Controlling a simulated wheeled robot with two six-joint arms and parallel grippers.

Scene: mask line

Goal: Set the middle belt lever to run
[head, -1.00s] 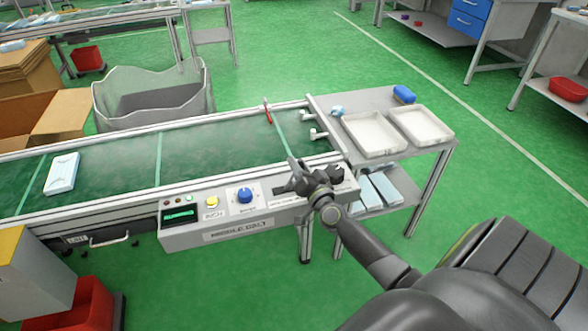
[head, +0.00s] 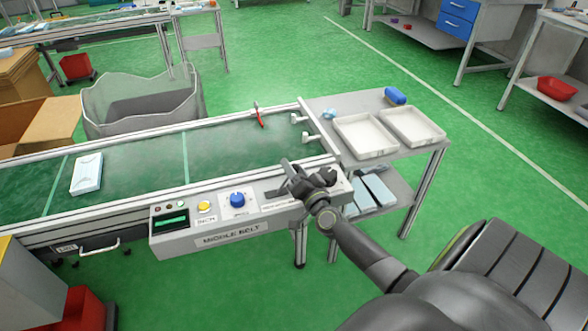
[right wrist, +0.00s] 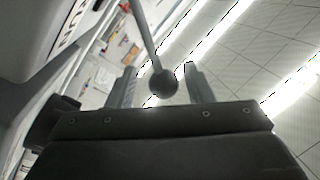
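The middle belt's control box (head: 170,245) stands on the belt's near side, labelled MIDDLE BELT, with a green-lit display (head: 172,221), a yellow button (head: 204,206) and a blue knob (head: 238,200). My right gripper (head: 286,176) is over the right end of this box and hides the lever in the head view. In the right wrist view, a thin lever with a round dark ball end (right wrist: 163,84) stands between the two fingers of my right gripper (right wrist: 160,86). The fingers are apart, with a gap on each side of the ball. My left gripper is out of view.
The belt (head: 130,165) carries a pale blue pack (head: 87,174) at left. A side table (head: 340,100) at its right end holds two white trays (head: 365,137) and a blue item (head: 395,96). A grey bin (head: 140,100) stands behind the belt. Green floor is clear at right.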

